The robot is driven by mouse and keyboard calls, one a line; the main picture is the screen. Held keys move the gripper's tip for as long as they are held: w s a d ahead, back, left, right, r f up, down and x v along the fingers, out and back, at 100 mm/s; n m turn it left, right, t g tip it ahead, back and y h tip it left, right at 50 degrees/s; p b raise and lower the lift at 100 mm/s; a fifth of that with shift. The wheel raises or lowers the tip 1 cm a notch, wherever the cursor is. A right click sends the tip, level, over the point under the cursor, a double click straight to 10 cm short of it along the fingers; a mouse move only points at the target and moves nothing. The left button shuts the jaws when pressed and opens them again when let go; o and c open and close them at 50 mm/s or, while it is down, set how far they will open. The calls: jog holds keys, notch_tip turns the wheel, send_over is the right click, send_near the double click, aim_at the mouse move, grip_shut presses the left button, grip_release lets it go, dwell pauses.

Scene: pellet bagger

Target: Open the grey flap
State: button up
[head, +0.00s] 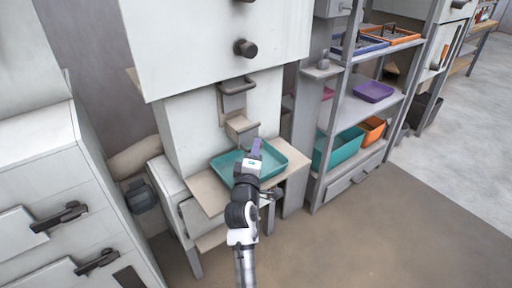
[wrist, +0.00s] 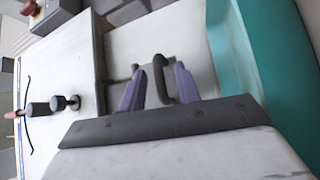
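The grey flap (head: 233,102) is on the front of the white machine, with a dark bar handle (head: 238,84) at its top. It looks closed. A beige spout (head: 241,128) sits below it, above a teal tray (head: 226,164). My gripper (head: 255,147) is over the tray, below and slightly right of the flap. In the wrist view, the two purple fingers (wrist: 158,84) are apart, with a dark handle (wrist: 161,86) showing between them. I cannot tell whether they touch it. The flap behind is mostly hidden there.
The teal tray (wrist: 270,50) is close at the right of the wrist view. A beige shelf (head: 205,190) carries it. A grey rack (head: 335,130) with bins stands at the right. A white cabinet (head: 60,170) stands at the left. The brown floor in front is clear.

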jog(key=shift+w+d+r, duration=0.1)
jog(key=shift+w, duration=0.5)
grip_shut()
